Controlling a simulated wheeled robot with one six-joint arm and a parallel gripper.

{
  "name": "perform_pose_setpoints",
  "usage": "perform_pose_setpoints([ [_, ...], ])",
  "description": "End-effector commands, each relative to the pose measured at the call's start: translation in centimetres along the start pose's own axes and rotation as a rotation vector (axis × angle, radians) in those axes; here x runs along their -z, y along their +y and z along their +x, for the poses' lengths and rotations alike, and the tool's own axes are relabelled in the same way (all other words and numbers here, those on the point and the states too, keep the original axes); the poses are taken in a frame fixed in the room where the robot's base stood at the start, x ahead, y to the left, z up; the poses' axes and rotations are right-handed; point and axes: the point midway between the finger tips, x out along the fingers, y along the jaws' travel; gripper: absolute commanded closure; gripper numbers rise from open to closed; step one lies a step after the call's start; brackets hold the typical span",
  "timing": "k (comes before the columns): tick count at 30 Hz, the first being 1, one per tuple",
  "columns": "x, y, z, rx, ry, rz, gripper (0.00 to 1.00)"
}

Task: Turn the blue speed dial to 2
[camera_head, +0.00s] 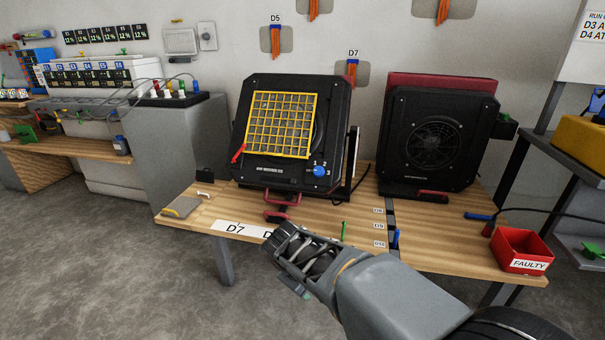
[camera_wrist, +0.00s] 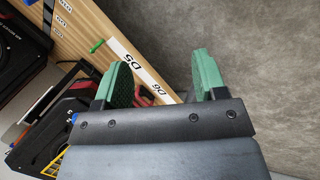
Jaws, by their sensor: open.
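The blue speed dial (camera_head: 320,171) is on the lower right front of a black fan unit (camera_head: 262,172) with a yellow grid (camera_head: 280,125). The numbers 1, 2 and 3 are printed around the dial; which one it points to is too small to tell. My gripper (camera_head: 292,262) is in front of the table's near edge, below and apart from the dial. In the wrist view my gripper (camera_wrist: 163,78) has its green fingers spread with nothing between them. A small blue spot at the left of that view may be the dial; I cannot tell.
The wooden table (camera_head: 340,215) holds a second black fan unit (camera_head: 435,145) at right and a red FAULTY bin (camera_head: 522,250). A red handle (camera_head: 282,198) juts out below the gridded unit. A green pin (camera_head: 343,231) stands near the front. Grey floor lies in front, left.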

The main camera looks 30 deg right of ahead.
Motion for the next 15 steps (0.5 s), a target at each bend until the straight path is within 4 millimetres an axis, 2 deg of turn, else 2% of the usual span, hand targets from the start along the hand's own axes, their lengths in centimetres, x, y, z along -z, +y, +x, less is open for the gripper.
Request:
perform_pose_setpoints([
  [1, 0.2, 2.5, 0.5, -0.098, -0.053, -0.103, 0.35],
  [3, 0.7, 6.0, 1.0, -0.246, -0.125, -0.27, 0.35],
  [5, 1.4, 8.8, 1.3, -0.369, -0.186, -0.418, 0.35],
  [9, 4.5, 14.4, 1.4, -0.631, -0.317, -0.763, 0.35],
  [12, 7.2, 17.1, 1.4, -0.795, -0.395, -0.992, 0.35],
  [15, 10.0, 18.7, 1.5, -0.933, -0.453, -1.193, 0.35],
])
